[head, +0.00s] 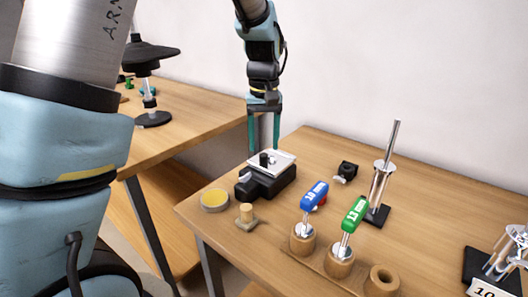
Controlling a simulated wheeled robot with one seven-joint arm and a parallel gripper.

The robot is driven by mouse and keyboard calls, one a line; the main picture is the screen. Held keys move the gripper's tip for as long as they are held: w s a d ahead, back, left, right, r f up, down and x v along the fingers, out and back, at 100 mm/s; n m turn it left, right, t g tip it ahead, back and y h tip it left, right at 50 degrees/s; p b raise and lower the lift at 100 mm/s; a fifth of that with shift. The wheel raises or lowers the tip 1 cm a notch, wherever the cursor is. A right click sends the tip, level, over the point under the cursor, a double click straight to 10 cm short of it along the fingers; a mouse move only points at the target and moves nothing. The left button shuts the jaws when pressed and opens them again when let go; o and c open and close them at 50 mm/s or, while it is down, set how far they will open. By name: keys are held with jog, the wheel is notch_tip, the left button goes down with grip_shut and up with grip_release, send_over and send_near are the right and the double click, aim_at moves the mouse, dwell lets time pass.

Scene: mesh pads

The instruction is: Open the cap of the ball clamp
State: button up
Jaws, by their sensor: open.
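A black clamp-like device (272,185) with a pale metal top plate (283,162) sits near the back left edge of the right table. I take it for the ball clamp, but cannot be sure. A small black knob (264,159) stands on its top, perhaps the cap. My gripper (264,147) points down over this device. Its two teal fingers are apart and empty, one on either side above the knob. I cannot tell whether the fingertips touch the plate.
Near the device are a yellow-filled dish (215,200), a small wooden peg (246,214) and a small black block (345,171). Blue (314,195) and green (355,213) handled tools stand in wooden holders. A metal-rod stand (381,185) is right. Another table (190,105) is at left.

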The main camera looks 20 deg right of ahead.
aim_at(264, 154)
jog(key=shift+f, duration=2)
jog(key=shift+c, duration=0.3)
grip_shut()
